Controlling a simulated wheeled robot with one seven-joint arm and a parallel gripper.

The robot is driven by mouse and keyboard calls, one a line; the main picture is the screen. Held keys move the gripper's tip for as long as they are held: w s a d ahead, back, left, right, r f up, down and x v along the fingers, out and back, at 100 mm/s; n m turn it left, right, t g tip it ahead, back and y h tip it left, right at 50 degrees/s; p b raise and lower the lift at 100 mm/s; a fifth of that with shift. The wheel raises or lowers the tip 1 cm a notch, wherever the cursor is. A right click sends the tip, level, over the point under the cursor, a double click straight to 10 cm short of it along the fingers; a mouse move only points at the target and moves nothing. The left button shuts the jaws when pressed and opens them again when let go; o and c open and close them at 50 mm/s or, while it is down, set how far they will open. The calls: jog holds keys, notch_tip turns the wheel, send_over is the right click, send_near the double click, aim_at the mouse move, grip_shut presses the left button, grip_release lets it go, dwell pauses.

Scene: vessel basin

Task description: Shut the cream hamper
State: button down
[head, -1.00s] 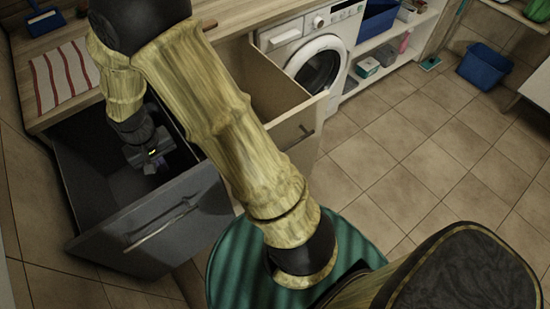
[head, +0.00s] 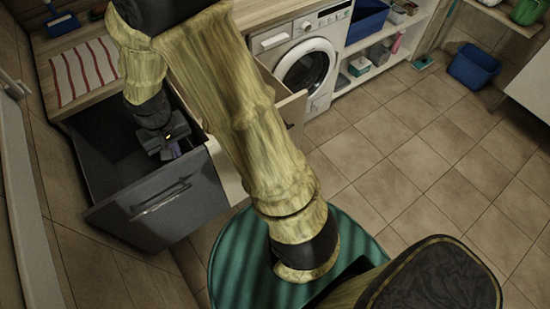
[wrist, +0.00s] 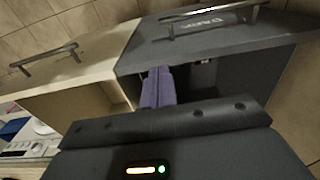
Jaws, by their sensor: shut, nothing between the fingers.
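The cream hamper (head: 290,112) is a pull-out bin under the counter. It stands open, and my arm hides much of it in the head view. Its front with a bar handle shows at left in the wrist view (wrist: 88,52). My gripper (head: 174,152) is over the opening of the dark grey hamper beside it. Its purple fingers (wrist: 158,88) are together and empty, close to the line where the two hampers meet. I cannot tell whether they touch either wall.
The dark grey hamper (head: 160,212) is also open, left of the cream one. A wooden counter with a striped towel (head: 84,70) is behind. A washing machine (head: 305,65) stands to the right. Tiled floor (head: 400,150) is clear at right; a blue bucket (head: 473,66) is farther off.

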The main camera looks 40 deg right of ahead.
jog(key=f+b, duration=0.1)
jog(key=s+d+f+b, duration=0.1)
jog(key=b, duration=0.1)
jog(key=shift+s+d+f, duration=0.1)
jog(key=shift+d+f, duration=0.2)
jog(key=shift+f, duration=0.05)
jog(key=s+d+f+t+b, duration=0.1)
jog(key=s+d+f+b, duration=0.3)
jog(key=f+b, duration=0.4)
jog(key=s+d+f+t+b, duration=0.1)
jog(key=s+d+f+b, duration=0.2)
jog(key=f+b, duration=0.6)
jog(key=s+b, duration=0.2)
jog(key=b, duration=0.3)
jog(key=shift+d, duration=0.4)
